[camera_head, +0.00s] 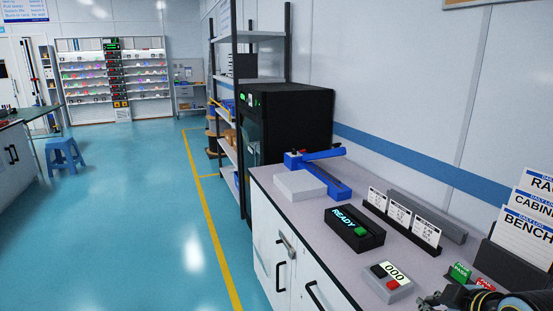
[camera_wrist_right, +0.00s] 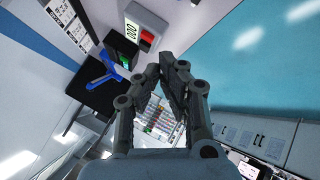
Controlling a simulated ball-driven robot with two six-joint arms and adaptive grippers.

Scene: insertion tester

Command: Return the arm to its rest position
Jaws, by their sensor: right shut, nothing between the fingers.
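My right gripper (camera_wrist_right: 168,72) points up the middle of the right wrist view. Its fingers are shut with nothing held between them, clear of the bench things. The black insertion tester (camera_head: 343,233) stands on the bench with a lit READY display and a green patch. It also shows in the wrist view (camera_wrist_right: 120,48), beyond the gripper. The grey counter box (camera_head: 392,290) reads 000 and has a red and a black button; the wrist view shows it too (camera_wrist_right: 143,28). My left gripper is in neither view.
The bench (camera_head: 290,205) runs along the right wall. A blue lever press (camera_head: 335,187), a card stand (camera_head: 415,243) and label boards (camera_head: 530,225) stand on it. Dark parts with a yellow ring at the bottom right are unclear. Open floor lies left, with a blue stool (camera_head: 64,152).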

